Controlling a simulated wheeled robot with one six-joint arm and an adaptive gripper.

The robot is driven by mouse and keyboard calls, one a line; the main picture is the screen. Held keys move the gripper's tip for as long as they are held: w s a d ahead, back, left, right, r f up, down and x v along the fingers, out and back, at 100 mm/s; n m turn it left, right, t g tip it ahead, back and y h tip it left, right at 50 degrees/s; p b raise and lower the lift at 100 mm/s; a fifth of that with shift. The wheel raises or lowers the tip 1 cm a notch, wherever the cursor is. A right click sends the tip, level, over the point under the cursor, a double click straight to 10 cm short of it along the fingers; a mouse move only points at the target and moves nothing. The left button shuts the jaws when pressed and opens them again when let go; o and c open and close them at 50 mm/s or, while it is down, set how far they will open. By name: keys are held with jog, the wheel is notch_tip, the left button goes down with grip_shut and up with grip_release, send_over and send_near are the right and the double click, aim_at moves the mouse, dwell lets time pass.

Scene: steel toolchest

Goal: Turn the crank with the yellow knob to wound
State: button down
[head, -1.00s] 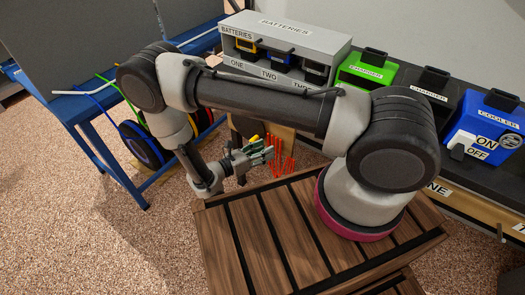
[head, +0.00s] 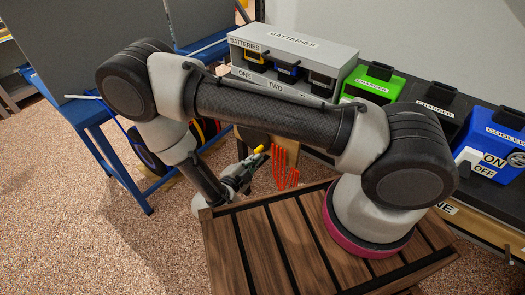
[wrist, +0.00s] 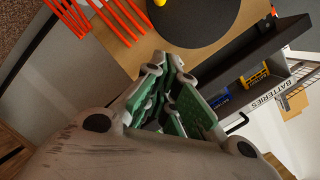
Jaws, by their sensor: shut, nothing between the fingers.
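The crank's yellow knob (head: 259,149) shows as a small yellow spot just beyond my gripper in the head view. In the wrist view the yellow knob (wrist: 160,3) is cut by the top edge, at the rim of a dark round disc (wrist: 200,18) on a wooden panel. My gripper (head: 246,168), with green finger pads, hangs beside the panel. Its fingertips (wrist: 174,64) are together and empty, short of the disc in the wrist view. I cannot tell if they touch anything. Arm and gripper hide most of the crank in the head view, and no wound mark is readable.
Red bars (head: 286,170) stand out beside the crank, close to my gripper. The grey batteries box (head: 300,47), green charger (head: 373,84) and blue cooler (head: 492,143) sit along the bench top. A blue-framed table (head: 105,150) stands left. Speckled floor is open at front left.

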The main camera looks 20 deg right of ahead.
jog(key=n, duration=0.3)
send_over(261, 151)
jog(key=s, duration=0.4)
notch_tip(261, 151, down, 2)
jog(key=shift+w+a+f+n, duration=0.1)
jog(key=shift+w+f+n, duration=0.1)
jog(key=shift+f, duration=0.45)
jog(key=shift+w+a+f+n, duration=0.1)
jog(key=shift+w+f+n, duration=0.1)
jog(key=shift+f, duration=0.4)
jog(key=shift+w+a+f, duration=0.15)
jog(key=shift+w+f, duration=0.1)
jog(key=shift+f, duration=0.2)
jog(key=shift+s+f, duration=0.1)
jog(key=shift+f, duration=0.05)
